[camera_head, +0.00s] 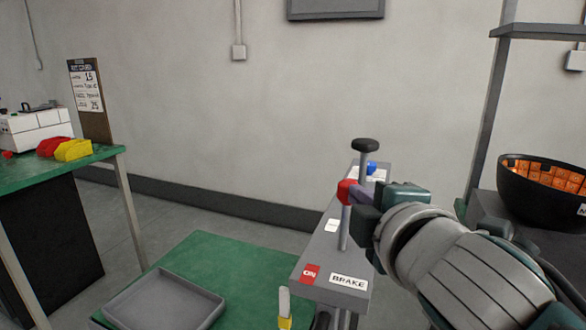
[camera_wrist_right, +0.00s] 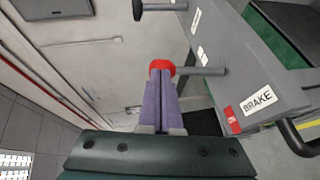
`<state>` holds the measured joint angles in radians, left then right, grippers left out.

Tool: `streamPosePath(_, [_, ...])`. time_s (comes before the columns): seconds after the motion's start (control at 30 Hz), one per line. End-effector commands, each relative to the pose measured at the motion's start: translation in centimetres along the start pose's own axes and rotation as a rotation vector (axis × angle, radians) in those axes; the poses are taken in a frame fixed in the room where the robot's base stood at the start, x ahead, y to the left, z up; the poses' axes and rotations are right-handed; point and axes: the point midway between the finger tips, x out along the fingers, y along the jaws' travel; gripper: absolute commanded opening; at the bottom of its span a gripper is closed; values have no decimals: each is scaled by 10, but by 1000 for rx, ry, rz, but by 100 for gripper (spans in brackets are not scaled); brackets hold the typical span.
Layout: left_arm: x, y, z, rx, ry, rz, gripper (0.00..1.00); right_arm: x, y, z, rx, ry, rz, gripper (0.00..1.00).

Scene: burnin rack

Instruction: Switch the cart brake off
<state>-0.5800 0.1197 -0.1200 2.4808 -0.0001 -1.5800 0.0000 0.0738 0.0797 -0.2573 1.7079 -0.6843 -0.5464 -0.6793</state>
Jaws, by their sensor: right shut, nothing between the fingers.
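The brake panel (camera_head: 315,262) is a grey box with a red ON label (camera_head: 310,273) and a white BRAKE label (camera_head: 348,282) at its near end. A blue spot (camera_head: 371,168) shows at its far end. A grey lever (camera_head: 344,232) with a red knob (camera_head: 347,188) stands up from the panel, and the knob also shows in the right wrist view (camera_wrist_right: 162,66). My right gripper (camera_head: 357,192) is shut and empty, its purple fingertips (camera_wrist_right: 161,82) right at the knob. I cannot tell whether they touch it. My left gripper is not in view.
A black-knobbed post (camera_head: 366,146) rises at the panel's far end. A green surface with a grey tray (camera_head: 165,303) lies at the lower left. A green-topped table (camera_head: 100,160) stands at the left. A black bowl (camera_head: 535,200) with orange items sits at the right.

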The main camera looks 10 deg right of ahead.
Motion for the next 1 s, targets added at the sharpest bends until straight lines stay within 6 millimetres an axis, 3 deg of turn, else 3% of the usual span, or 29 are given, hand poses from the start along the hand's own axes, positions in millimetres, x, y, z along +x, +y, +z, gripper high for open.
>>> streamPosePath(0.03, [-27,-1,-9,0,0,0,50,1,17,1,13,-1,-35,0])
streamPosePath(0.3, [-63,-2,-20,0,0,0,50,20,15,11,99,-1,-201,0])
streamPosePath(1.0, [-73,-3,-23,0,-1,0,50,35,9,18,109,-2,-218,0])
